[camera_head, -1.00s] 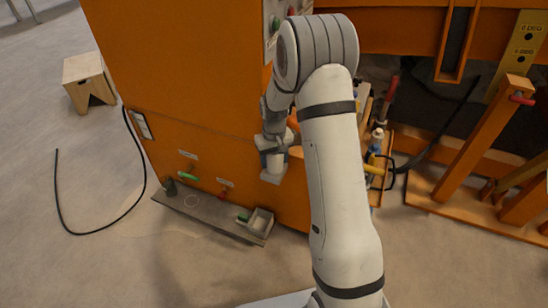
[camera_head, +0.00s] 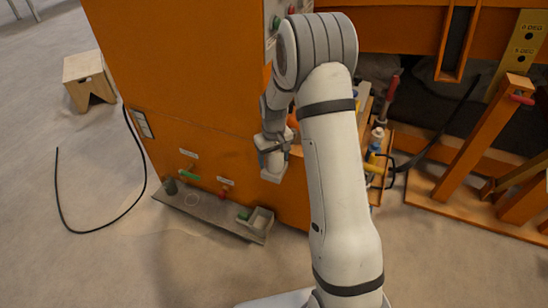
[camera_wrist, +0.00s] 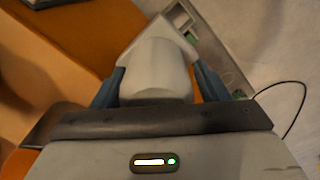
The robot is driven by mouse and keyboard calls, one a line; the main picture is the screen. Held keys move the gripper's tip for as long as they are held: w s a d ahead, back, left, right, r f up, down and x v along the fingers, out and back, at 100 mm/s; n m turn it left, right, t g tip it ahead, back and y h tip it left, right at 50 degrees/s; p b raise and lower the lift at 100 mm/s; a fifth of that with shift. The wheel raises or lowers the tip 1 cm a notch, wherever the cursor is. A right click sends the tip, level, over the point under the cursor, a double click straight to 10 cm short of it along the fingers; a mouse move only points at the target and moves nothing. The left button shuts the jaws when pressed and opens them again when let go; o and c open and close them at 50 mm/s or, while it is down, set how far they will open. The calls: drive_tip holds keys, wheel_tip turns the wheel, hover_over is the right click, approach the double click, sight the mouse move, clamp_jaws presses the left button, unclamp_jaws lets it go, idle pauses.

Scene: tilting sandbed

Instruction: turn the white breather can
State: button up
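The white breather can (camera_wrist: 157,68) is a pale rounded cylinder in the middle of the wrist view. My gripper (camera_wrist: 156,78) has one blue-grey finger on each side of it, and both fingers appear to press against its sides. The gripper is shut on the can. In the head view my gripper (camera_head: 273,160) is small, beside the lower right part of the orange cabinet (camera_head: 185,70), and slightly tilted. The can cannot be clearly told apart from my gripper there.
A grey ledge (camera_head: 212,216) with a small tray (camera_head: 260,222) runs along the cabinet's foot. Green (camera_head: 189,179) and red (camera_head: 222,195) handles stick out above it. A tool crate (camera_head: 380,180) stands right of my arm. A black cable (camera_head: 97,231) lies on open floor at left.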

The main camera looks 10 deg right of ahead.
drive_tip(key=shift+o, duration=0.4)
drive_tip(key=shift+d, duration=0.2)
drive_tip(key=shift+f+m+b, duration=0.1)
drive_tip(key=shift+m+b, duration=0.25)
drive_tip(key=shift+m, duration=0.85)
drive_tip(key=m+b, duration=0.1)
drive_tip(key=m, duration=0.4)
drive_tip(key=shift+b, duration=0.35)
drive_tip(key=m+b, duration=0.1)
drive_tip(key=m, duration=0.4)
drive_tip(key=shift+b, duration=0.35)
drive_tip(key=m+b, duration=0.2)
drive_tip(key=m, duration=0.2)
drive_tip(key=shift+f, duration=0.1)
drive_tip(key=shift+m, duration=0.3)
wheel_tip(320, 180, up, 9)
drive_tip(key=p, duration=0.3)
drive_tip(key=s+r+n+p, duration=0.4)
drive_tip(key=s+r+p, duration=0.2)
drive_tip(key=r, duration=0.5)
drive_tip(key=s+r+n+t+p, duration=0.1)
drive_tip(key=s+r+n+p, duration=0.2)
drive_tip(key=s+r+p, duration=0.3)
drive_tip(key=shift+s+r+n+p, duration=0.4)
drive_tip(key=shift+s+r, duration=1.1)
drive_tip(key=shift+r, duration=1.5)
